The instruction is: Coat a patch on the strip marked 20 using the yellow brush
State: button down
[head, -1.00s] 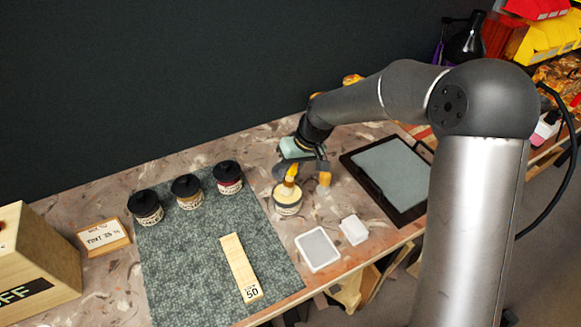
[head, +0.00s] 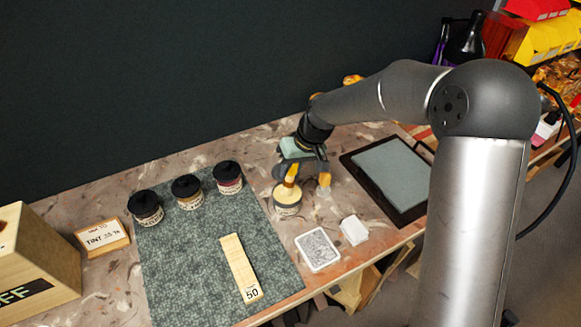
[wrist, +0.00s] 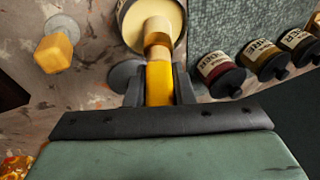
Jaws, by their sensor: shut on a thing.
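My gripper (head: 292,172) is shut on the yellow brush (head: 290,180), bristles down, at the open jar (head: 287,209) of cream-coloured liquid. In the wrist view the yellow handle (wrist: 159,82) is between the fingers (wrist: 160,88), and the pale bristles (wrist: 157,29) overlap the mouth of the jar (wrist: 130,32). I cannot tell how deep the bristles are in the liquid. A pale wooden strip (head: 239,264) lies on the green-grey mat (head: 190,260); its label looks like 50. No strip clearly reading 20 shows.
Three black-lidded jars (head: 187,190) stand along the mat's back. An orange-handled piece (head: 324,180) stands right of the gripper. A small tray (head: 318,249), white block (head: 354,230) and dark framed panel (head: 390,178) lie to the right. A sign (head: 103,238) and wooden box (head: 40,265) stand left.

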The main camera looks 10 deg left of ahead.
jog(key=shift+r+p, duration=1.9)
jog(key=shift+r, duration=1.55)
